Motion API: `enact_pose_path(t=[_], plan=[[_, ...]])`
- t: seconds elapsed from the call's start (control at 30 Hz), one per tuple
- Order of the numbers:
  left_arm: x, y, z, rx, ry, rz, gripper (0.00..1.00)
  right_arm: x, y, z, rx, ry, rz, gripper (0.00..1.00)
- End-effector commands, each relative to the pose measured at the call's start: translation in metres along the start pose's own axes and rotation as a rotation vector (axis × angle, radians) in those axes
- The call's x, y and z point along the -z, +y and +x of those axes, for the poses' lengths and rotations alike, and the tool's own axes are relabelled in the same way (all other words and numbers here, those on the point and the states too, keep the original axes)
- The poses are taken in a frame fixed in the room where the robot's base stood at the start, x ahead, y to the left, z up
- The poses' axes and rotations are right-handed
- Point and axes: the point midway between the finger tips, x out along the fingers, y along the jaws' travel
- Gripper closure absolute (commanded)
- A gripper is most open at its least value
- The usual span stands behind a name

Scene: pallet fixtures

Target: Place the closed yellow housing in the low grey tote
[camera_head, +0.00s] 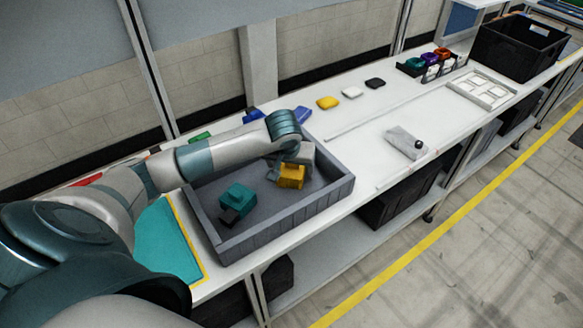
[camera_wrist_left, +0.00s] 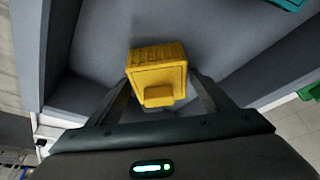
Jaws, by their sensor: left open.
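The yellow housing (camera_head: 291,176) is inside the low grey tote (camera_head: 290,220), towards its right part. It also shows in the left wrist view (camera_wrist_left: 157,72), between the two fingers. My left gripper (camera_head: 284,172) reaches down into the tote at the yellow housing. Its fingers (camera_wrist_left: 160,92) are open on either side of the housing; whether they touch it I cannot tell. A teal housing (camera_head: 238,197) with a dark part sits in the same tote, to the left. My right gripper is not in view.
A teal mat (camera_head: 167,243) with a yellow edge lies left of the tote. Yellow (camera_head: 328,103), white and black pieces lie behind. A grey-white device (camera_head: 406,142) lies right of the tote. A black crate (camera_head: 519,46) stands far right. The table's middle has free room.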

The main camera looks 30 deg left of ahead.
Motion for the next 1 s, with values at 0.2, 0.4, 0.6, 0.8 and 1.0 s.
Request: enact_pose_path(t=[0.2, 0.4, 0.6, 0.8, 1.0], plan=[[0.002, 0.000, -0.007, -0.002, 0.003, 0.000, 0.25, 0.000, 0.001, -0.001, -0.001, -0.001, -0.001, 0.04], [0.001, 0.000, -0.033, -0.001, 0.004, 0.003, 0.25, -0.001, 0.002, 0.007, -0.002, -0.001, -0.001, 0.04], [0.002, 0.000, -0.070, -0.002, 0.005, 0.002, 0.25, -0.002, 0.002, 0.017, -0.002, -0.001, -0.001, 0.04], [0.002, 0.001, -0.102, -0.002, 0.004, 0.000, 0.25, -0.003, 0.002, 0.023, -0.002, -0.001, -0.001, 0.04], [0.001, 0.000, -0.119, 0.000, 0.001, -0.001, 0.25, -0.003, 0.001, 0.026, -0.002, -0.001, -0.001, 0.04]])
